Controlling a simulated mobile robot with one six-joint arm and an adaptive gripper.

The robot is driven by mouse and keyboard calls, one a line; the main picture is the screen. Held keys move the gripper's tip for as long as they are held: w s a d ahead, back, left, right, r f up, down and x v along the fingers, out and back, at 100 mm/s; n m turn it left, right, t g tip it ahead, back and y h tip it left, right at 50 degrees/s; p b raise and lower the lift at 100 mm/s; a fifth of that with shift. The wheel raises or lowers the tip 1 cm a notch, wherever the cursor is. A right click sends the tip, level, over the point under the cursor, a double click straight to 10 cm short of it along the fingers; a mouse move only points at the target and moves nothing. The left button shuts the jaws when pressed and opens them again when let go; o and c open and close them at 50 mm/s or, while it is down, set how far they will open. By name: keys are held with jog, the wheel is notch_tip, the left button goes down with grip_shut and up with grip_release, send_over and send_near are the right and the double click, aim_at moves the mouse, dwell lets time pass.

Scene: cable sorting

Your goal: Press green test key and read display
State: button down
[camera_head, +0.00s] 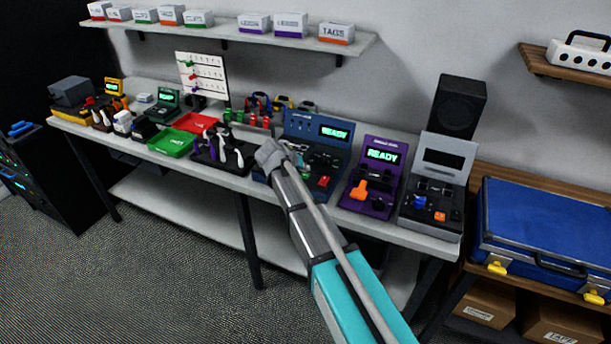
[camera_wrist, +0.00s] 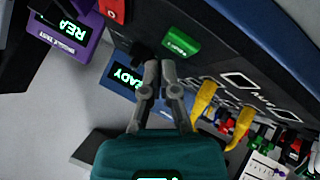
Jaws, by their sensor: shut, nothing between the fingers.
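The dark blue tester (camera_head: 300,127) stands on the bench, and its display (camera_head: 333,132) reads READY in green. In the wrist view part of that display (camera_wrist: 124,77) shows beside my fingers. The green key (camera_wrist: 179,42) is on the tester's dark panel, a little beyond my fingertips in that picture, with a visible gap. Its label is too small to read. A red key (camera_wrist: 112,9) sits farther along the panel. My gripper (camera_wrist: 162,66) is shut and empty over the tester. In the head view my gripper (camera_head: 266,152) covers the tester's left part, and I cannot make out the green key there.
A purple tester (camera_head: 381,155), also reading READY, and a grey tester (camera_head: 447,155) with a dark screen stand to the right. A green tray (camera_head: 171,142) and a red tray (camera_head: 196,122) lie left. Yellow hooked parts (camera_wrist: 205,98) show close to my fingers.

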aim_at(305, 176)
jog(key=shift+f+b, duration=0.8)
dwell(1.0)
jog(key=shift+r, duration=0.2)
jog(key=shift+r+p, duration=0.65)
jog(key=shift+p, duration=0.2)
notch_tip(305, 176, up, 5)
jog(key=p, duration=0.5)
dwell(0.4)
jog(key=shift+d, duration=0.1)
dwell(0.7)
jog(key=s+d+f+g+y, duration=0.2)
jog(key=s+d+g, duration=0.1)
jog(key=s+d, duration=0.8)
jog(key=s+d+f+m+g+y, duration=0.1)
jog(key=s+d+f+g+y, duration=0.2)
jog(key=s+d, duration=0.9)
jog(key=shift+s+f+g+y, duration=0.35)
jog(key=shift+s+g, duration=0.25)
jog(key=shift+s, duration=0.6)
